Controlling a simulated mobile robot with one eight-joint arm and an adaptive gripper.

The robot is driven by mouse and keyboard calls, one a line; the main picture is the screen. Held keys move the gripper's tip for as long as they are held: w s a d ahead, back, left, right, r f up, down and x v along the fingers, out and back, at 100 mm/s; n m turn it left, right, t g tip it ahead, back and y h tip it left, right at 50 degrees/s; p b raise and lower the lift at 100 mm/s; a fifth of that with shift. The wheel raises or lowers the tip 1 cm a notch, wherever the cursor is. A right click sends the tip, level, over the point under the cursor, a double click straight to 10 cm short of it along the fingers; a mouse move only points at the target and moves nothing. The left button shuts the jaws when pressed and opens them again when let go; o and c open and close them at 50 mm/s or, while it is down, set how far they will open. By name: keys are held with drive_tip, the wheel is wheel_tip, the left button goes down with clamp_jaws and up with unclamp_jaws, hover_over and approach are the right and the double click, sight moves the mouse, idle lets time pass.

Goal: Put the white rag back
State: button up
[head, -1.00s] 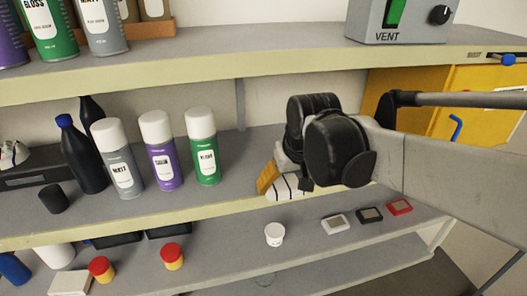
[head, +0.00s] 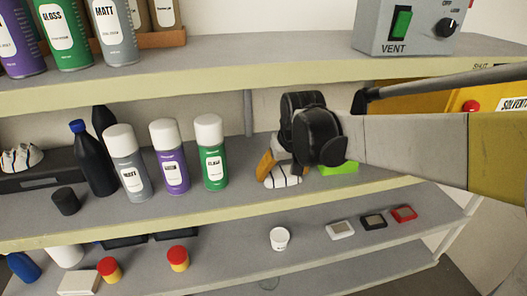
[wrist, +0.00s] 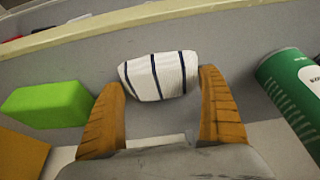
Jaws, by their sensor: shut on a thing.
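The white rag (head: 283,175) with dark stripes is at the middle shelf, right of the green spray can. My gripper (head: 272,170) has orange fingers and is shut on it. In the wrist view the rag (wrist: 158,77) sits between the two fingertips of my gripper (wrist: 160,90). Part of the rag is hidden by the gripper in the head view. I cannot tell whether the rag touches the shelf (head: 225,202).
Green (head: 211,155), purple (head: 170,158) and grey (head: 127,165) spray cans stand to the left. A bright green block (head: 340,167) lies close on the right, partly behind my wrist. A black tray (head: 35,178) with striped cloth is at far left. The upper shelf (head: 220,75) hangs above.

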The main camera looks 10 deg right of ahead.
drive_tip(key=o, duration=0.9)
drive_tip(key=shift+w+f, duration=0.1)
drive_tip(key=shift+w, duration=0.05)
drive_tip(key=shift+c, duration=0.2)
drive_tip(key=shift+s+r, duration=0.25)
drive_tip(key=s+f+t+b, duration=0.2)
drive_tip(key=s+f, duration=0.1)
drive_tip(key=s, duration=1.7)
drive_tip(key=shift+t+b, duration=0.3)
